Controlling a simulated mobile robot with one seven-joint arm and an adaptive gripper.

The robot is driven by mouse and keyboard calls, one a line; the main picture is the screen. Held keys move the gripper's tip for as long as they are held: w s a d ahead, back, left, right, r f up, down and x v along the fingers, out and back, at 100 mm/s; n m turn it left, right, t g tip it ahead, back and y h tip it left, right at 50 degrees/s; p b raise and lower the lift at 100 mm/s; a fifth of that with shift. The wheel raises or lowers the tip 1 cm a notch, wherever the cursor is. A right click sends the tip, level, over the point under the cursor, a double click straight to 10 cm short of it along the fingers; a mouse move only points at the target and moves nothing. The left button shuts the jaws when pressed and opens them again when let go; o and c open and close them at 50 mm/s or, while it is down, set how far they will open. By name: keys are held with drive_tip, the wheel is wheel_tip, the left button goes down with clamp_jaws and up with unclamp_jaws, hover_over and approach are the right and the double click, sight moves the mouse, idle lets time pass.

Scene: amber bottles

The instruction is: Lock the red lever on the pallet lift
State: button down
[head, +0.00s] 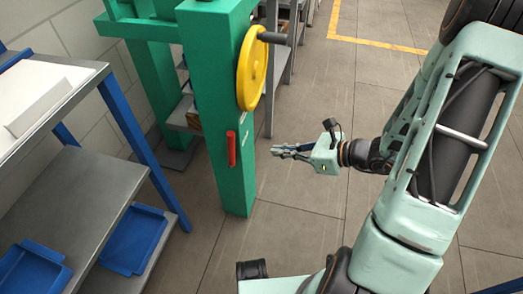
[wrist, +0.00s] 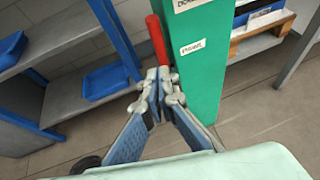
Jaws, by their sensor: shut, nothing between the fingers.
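The red lever (head: 232,148) is mounted low on the green post (head: 229,190) of the lift and stands roughly upright, close against the post's face. It also shows in the wrist view (wrist: 157,40), at the post's left edge, slightly tilted. My gripper (head: 274,151) is to the right of the post at about the lever's height, its fingers pointing left. In the head view a gap separates the fingertips from the post. In the wrist view my gripper's fingertips (wrist: 160,88) are together and empty, and they cover the lever's lower end.
A yellow handwheel (head: 252,70) with a dark handle sits above the lever. White labels (wrist: 193,47) are on the post. A grey shelf unit (head: 85,195) with blue legs and blue trays (head: 133,238) stands at the left. The floor right of the post is open.

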drive_tip(key=b, duration=0.3)
approach(231, 149)
drive_tip(key=f, duration=0.2)
drive_tip(key=w+a, duration=0.3)
drive_tip(key=shift+w+a+r+b, duration=0.2)
drive_tip(key=shift+a+b, duration=0.05)
drive_tip(key=shift+b, duration=0.1)
